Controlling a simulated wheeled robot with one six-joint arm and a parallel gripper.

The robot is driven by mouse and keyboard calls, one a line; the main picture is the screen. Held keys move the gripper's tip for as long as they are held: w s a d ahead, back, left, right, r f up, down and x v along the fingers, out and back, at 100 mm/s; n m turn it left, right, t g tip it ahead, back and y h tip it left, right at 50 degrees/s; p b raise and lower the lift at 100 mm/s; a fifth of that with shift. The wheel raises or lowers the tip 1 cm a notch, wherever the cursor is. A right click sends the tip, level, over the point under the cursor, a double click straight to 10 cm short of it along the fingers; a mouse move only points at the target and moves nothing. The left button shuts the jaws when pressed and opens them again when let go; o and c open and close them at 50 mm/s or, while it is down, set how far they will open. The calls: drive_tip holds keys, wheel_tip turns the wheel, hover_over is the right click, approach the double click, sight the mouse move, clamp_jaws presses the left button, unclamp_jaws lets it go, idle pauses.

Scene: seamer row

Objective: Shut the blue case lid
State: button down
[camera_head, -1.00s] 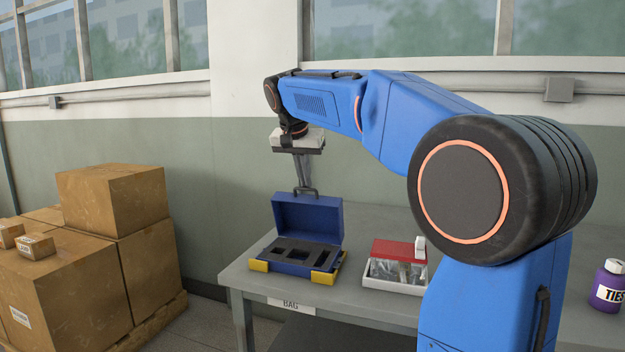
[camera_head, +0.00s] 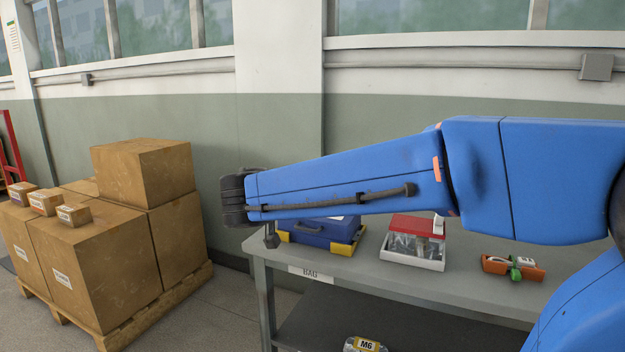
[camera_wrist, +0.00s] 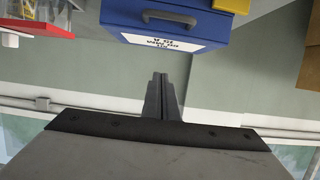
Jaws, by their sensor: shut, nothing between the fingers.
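The blue case (camera_head: 318,231) has yellow corners and sits at the left end of the grey table, partly hidden behind my arm in the head view. Its lid lies down flat over the base and looks shut; any thin gap cannot be told. In the wrist view the lid's blue face (camera_wrist: 112,22) shows, with a white label and a grey handle (camera_wrist: 169,18). My gripper (camera_wrist: 160,78) is shut and empty, with its fingertips apart from the lid in that picture. In the head view my arm mostly hides the gripper.
Cardboard boxes (camera_head: 92,270) are stacked on a pallet at the left. The wall runs behind the table.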

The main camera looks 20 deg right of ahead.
drive_tip(key=shift+t+h, duration=0.7)
drive_tip(key=shift+s+a+f, duration=0.45)
drive_tip(key=shift+f, duration=0.95)
drive_tip(key=shift+s+a+f, duration=0.4)
drive_tip(key=shift+s+f, duration=0.05)
drive_tip(key=shift+f, duration=0.9)
drive_tip(key=shift+s+a+f, duration=0.45)
drive_tip(key=shift+f, duration=1.05)
